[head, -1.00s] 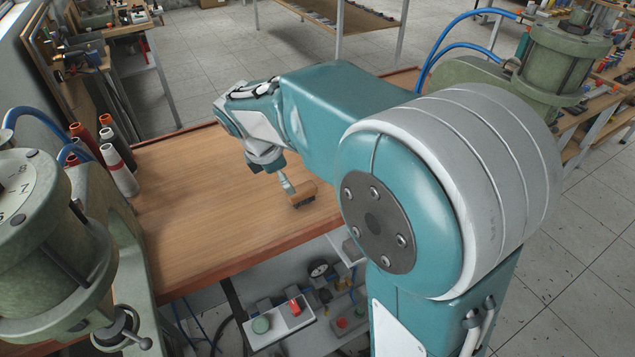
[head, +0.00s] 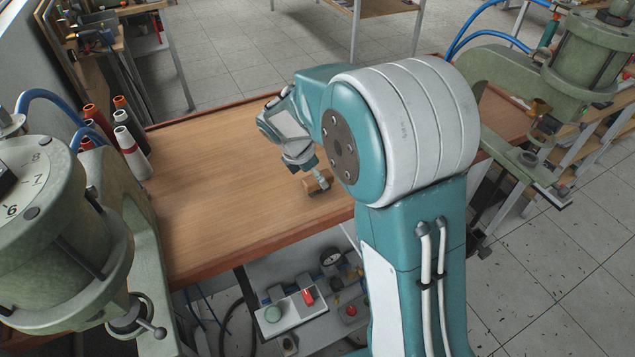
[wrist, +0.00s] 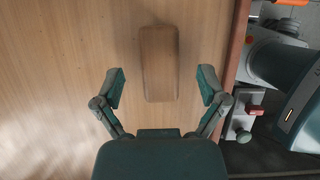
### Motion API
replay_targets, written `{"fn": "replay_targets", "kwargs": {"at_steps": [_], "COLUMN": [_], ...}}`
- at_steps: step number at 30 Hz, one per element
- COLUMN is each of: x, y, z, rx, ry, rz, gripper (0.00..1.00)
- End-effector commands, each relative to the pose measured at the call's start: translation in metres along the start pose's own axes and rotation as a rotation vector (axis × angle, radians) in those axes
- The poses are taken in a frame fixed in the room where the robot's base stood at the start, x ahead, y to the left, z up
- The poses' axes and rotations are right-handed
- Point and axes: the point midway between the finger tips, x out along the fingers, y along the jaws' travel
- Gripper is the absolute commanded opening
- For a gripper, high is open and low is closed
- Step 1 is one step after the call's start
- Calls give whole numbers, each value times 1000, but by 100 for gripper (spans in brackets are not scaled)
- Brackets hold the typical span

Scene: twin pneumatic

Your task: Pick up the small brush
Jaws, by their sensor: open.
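The small brush (wrist: 160,65) shows in the wrist view as a wooden block lying on the wooden bench top (wrist: 60,75), near the bench's edge. In the head view the brush (head: 317,182) sits near the front edge of the bench, with dark bristles low at its side. My gripper (wrist: 160,88) is open, with one finger on each side of the brush's near end in the wrist view. Gaps show between both fingers and the brush. In the head view my gripper (head: 321,180) is right at the brush and partly covers it. I cannot tell its exact height above the bench.
A green pneumatic press (head: 60,215) stands at the left and another (head: 580,75) at the right. Several thread spools (head: 130,145) stand at the bench's back left. A control box with buttons (head: 300,305) is below the front edge. The bench's middle is clear.

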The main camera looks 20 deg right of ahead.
Motion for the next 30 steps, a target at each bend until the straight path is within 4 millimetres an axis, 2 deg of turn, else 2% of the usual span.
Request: {"fn": "replay_targets", "kwargs": {"at_steps": [3,6,15,20,21,22,30], "x": [21,33,37,37,37,37,38], "y": [1,0,1,1,1,1,1], "z": [-3,-2,-2,-2,-2,-2,-3], "rx": [0,0,1,1,1,1,0], "ry": [1,0,0,0,0,0,1], "rz": [-5,-4,0,0,0,-1,-2], "gripper": [91,91,91,20,2,0,0]}}
